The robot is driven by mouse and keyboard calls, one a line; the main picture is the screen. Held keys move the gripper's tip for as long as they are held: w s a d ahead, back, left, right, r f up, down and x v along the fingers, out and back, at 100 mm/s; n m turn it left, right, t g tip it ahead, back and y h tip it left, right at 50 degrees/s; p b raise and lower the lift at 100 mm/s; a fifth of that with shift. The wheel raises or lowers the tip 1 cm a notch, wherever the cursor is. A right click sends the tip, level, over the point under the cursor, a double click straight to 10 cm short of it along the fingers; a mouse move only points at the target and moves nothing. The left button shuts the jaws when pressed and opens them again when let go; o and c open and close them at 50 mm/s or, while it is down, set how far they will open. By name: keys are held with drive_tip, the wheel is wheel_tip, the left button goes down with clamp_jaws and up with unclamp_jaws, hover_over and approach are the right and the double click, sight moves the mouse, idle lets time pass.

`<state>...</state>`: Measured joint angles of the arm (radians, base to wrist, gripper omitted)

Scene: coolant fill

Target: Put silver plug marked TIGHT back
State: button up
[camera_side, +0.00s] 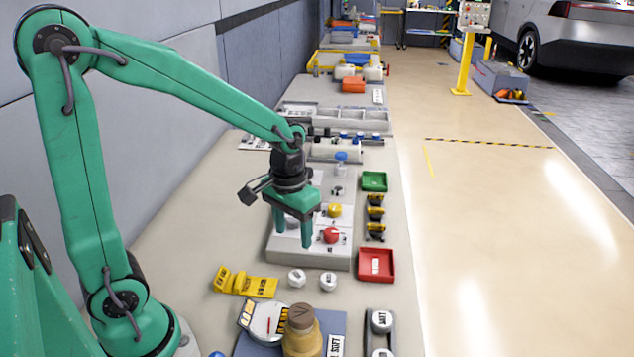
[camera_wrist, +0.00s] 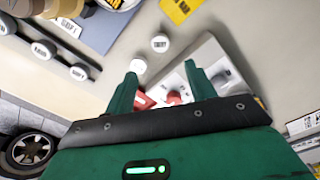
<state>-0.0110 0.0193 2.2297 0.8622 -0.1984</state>
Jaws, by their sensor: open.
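Two loose silver-white plugs stand on the bench in front of the pale block: a left one (camera_side: 297,277) and a right one (camera_side: 328,281). Both also show in the wrist view, one farther out (camera_wrist: 160,42) and one near a fingertip (camera_wrist: 138,66). Their lettering is too small to tell which reads TIGHT. More pale plugs (camera_side: 381,321) sit in a dark grey rack (camera_wrist: 61,60). My gripper (camera_side: 290,235) is open and empty, pointing down over the left part of the pale block (camera_side: 310,254). In the wrist view its fingers (camera_wrist: 160,72) are spread, apart from the plugs.
The block carries a red cap (camera_side: 331,235) and a yellow cap (camera_side: 334,211). A red tray (camera_side: 376,277) and a green tray (camera_side: 374,188) stand at its right. A yellow holder (camera_side: 245,284), a gauge and a tan bottle (camera_side: 302,335) are nearer the camera.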

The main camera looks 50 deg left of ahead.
drive_tip(key=s+r+m+t, duration=0.2)
drive_tip(key=s+r+t, duration=0.3)
drive_tip(key=s+r, duration=0.5)
drive_tip(key=shift+d+r, duration=0.2)
drive_tip(key=shift+r, duration=0.35)
idle(1.0)
